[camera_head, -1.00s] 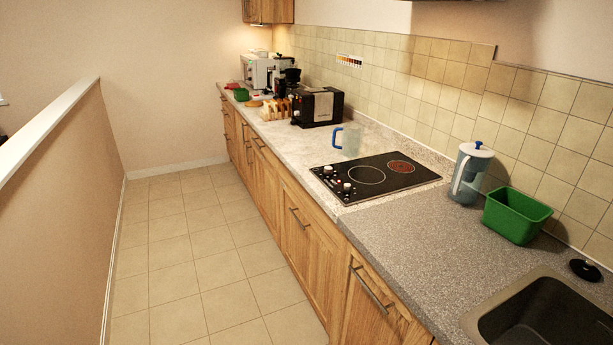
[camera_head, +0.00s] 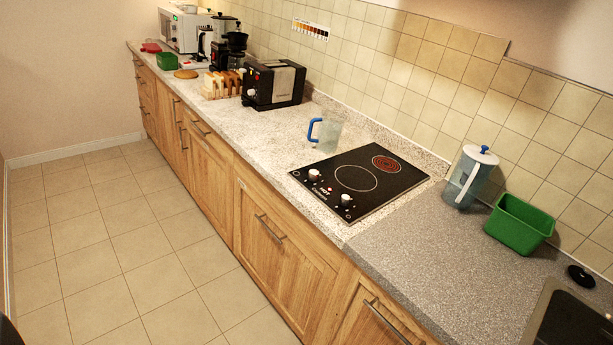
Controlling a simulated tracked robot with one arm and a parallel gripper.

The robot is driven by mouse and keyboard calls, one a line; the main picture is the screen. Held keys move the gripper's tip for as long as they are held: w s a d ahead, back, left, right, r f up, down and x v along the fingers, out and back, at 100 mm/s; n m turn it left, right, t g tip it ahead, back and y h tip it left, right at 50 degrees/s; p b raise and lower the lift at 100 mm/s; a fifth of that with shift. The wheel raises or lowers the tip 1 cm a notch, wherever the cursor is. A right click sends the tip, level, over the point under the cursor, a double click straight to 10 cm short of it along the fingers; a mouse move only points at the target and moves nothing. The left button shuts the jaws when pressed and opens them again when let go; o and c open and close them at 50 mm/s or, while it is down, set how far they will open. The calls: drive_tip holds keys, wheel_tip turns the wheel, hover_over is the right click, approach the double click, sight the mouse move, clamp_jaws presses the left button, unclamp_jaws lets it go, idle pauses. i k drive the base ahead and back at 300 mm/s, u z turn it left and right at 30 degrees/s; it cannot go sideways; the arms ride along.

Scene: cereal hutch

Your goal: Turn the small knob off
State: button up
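A black cooktop (camera_head: 380,203) is set in the counter and has two ring burners. The smaller burner (camera_head: 386,163) at its back glows reddish; the larger ring (camera_head: 356,178) is dark. Two light knobs stand on its front left edge: one knob (camera_head: 314,175) farther off and one knob (camera_head: 346,200) nearer. I cannot tell from here which knob is the small one or how each is turned. My gripper is not in view.
A clear jug with a blue handle (camera_head: 312,130) stands just behind the cooktop. A lidded pitcher (camera_head: 468,178) and a green bin (camera_head: 519,224) stand to its right, near the sink (camera_head: 570,322). A toaster (camera_head: 273,84) is farther along. The tiled floor (camera_head: 130,250) is clear.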

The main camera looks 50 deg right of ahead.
sight(345, 198)
drive_tip(key=z, duration=0.25)
drive_tip(key=i, duration=1.15)
drive_tip(key=z, duration=1.15)
drive_tip(key=i, duration=0.6)
drive_tip(key=z, duration=0.35)
drive_tip(key=k, duration=0.9)
drive_tip(key=z, duration=0.15)
drive_tip(key=i, duration=0.9)
drive_tip(key=u, duration=0.1)
